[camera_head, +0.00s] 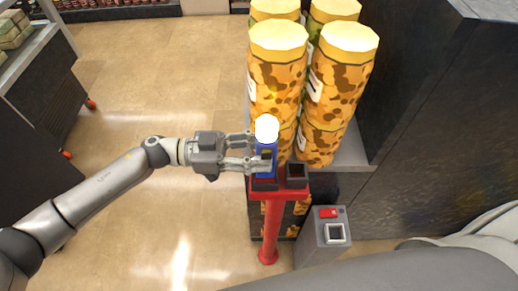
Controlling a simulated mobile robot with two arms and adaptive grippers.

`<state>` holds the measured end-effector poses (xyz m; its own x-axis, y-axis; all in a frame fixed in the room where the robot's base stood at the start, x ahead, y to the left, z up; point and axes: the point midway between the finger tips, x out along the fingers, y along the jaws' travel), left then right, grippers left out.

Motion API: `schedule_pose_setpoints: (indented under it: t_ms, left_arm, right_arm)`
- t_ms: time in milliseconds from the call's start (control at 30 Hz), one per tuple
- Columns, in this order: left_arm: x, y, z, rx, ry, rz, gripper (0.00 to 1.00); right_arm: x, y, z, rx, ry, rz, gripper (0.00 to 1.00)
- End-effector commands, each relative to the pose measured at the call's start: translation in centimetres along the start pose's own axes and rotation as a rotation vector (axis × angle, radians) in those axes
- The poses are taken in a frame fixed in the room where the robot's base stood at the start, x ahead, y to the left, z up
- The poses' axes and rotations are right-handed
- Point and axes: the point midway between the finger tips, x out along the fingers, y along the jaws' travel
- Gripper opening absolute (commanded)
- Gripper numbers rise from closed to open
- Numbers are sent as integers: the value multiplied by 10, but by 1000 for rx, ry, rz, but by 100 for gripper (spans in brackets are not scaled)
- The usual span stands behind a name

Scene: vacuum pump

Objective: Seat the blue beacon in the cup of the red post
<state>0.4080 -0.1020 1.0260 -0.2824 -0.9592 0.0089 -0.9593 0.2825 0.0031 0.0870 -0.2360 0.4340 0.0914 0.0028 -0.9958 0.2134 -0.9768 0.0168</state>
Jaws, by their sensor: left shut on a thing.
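The blue beacon (265,172) is upright, with a bright white round top. My left gripper (264,154) comes in from the left and is shut on the beacon's blue body. The red post (271,230) stands below it, with a red head carrying a dark square cup (296,174) on the right. The beacon's lower end is over the left part of the red head, in front of a dark opening there. I cannot tell whether it touches or sits inside. My right gripper is out of view.
Tall stacked jars with yellow lids (278,75) stand on a shelf (352,150) right behind the beacon. A grey box (318,250) with a red button stands right of the post. A dark cabinet (450,120) fills the right. The tiled floor (150,90) at left is clear.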

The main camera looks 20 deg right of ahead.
Motion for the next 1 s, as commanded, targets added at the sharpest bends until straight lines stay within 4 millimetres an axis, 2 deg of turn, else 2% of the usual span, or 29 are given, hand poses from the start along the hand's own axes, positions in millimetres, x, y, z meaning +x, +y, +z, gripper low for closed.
schedule_pose_setpoints:
  t_ms: [1000]
  left_arm:
    - [0,0,-2,0,1,0,9]
  right_arm:
    - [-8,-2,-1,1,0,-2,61]
